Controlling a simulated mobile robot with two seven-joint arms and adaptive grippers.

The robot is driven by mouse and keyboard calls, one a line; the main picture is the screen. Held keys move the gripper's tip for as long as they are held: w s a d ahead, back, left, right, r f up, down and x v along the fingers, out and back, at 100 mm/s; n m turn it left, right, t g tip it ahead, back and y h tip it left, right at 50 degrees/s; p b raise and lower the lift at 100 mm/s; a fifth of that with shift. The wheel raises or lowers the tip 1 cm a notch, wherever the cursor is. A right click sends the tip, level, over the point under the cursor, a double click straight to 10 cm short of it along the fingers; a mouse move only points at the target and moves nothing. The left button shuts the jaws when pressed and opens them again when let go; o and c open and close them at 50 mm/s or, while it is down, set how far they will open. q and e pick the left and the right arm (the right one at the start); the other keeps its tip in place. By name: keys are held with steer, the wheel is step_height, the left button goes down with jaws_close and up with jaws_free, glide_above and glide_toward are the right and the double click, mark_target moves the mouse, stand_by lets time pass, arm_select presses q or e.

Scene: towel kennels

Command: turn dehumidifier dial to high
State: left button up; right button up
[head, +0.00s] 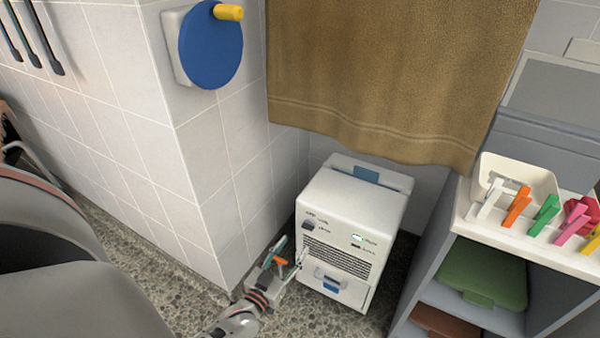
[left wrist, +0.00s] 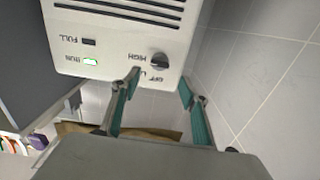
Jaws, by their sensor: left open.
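The dehumidifier (head: 352,205) is a white box standing on the floor in the corner. Its dark dial (head: 308,225) is at the upper left of its front face. In the left wrist view the panel is upside down and the dial (left wrist: 159,60) is a black knob beside the labels HIGH and OFF; a third label is partly hidden by a finger. I cannot tell which label it points to. My left gripper (head: 292,251) is open in front of the panel's left side. In the left wrist view its green-padded fingers (left wrist: 160,79) are spread, the dial just beyond their tips, apparently untouched.
A tiled wall corner (head: 190,150) stands close left of the dehumidifier. A brown towel (head: 400,70) hangs above it. A shelf unit (head: 440,240) with colored clips stands at right. A blue disc with a yellow knob (head: 210,45) is on the wall. A green RUN light (left wrist: 90,62) is lit.

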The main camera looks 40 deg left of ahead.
arm_select(q)
steer(key=v, duration=0.3)
steer(key=shift+s+d, duration=0.1)
steer(key=shift+s, duration=0.25)
